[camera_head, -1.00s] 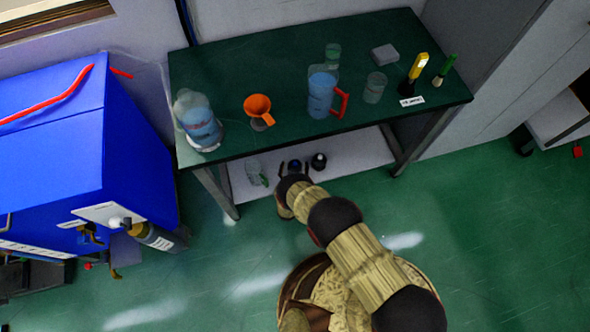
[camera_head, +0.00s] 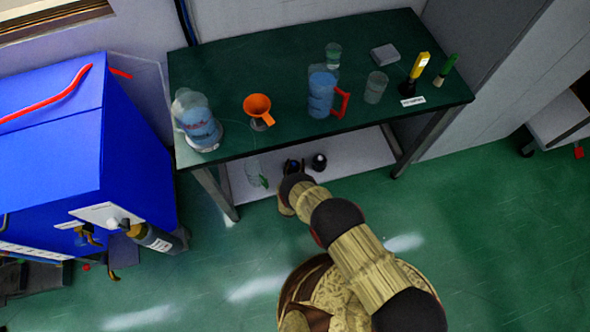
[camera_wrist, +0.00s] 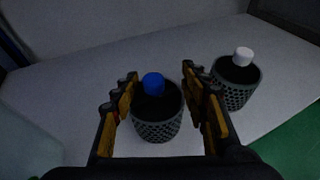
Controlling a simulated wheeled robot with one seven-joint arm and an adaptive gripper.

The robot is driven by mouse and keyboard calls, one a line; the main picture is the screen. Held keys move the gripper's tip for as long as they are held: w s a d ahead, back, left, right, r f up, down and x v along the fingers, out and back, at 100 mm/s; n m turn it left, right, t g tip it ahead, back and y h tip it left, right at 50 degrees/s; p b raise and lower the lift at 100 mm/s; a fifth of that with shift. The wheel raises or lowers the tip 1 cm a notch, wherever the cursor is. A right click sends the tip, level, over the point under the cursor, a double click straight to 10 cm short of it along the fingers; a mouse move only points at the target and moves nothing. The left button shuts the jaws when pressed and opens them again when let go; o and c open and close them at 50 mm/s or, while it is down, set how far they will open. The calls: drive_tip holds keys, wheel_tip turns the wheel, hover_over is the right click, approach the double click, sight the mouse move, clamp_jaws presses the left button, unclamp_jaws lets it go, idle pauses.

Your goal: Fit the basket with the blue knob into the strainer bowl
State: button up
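The basket with the blue knob (camera_wrist: 158,119) is a dark perforated cup on the pale lower shelf, its blue knob (camera_wrist: 153,84) on top. My gripper (camera_wrist: 160,80) is open in the wrist view, its yellow-and-black fingers left and right of this basket. I cannot tell whether they touch it. In the head view, the basket (camera_head: 293,166) is small and partly covered by my arm. A second perforated basket with a white knob (camera_wrist: 235,88) stands to the right. I cannot make out a strainer bowl in either view.
The green tabletop (camera_head: 215,70) stands above the shelf (camera_head: 345,160). It holds an orange funnel (camera_head: 257,106), a jug with a red handle (camera_head: 321,92), glass vessels and marker-like items. A clear bottle (camera_head: 254,168) stands on the shelf. A blue cabinet (camera_head: 60,140) is at left.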

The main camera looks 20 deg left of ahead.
drive_tip(key=c, duration=1)
clamp_jaws()
drive_tip(key=shift+r, duration=0.15)
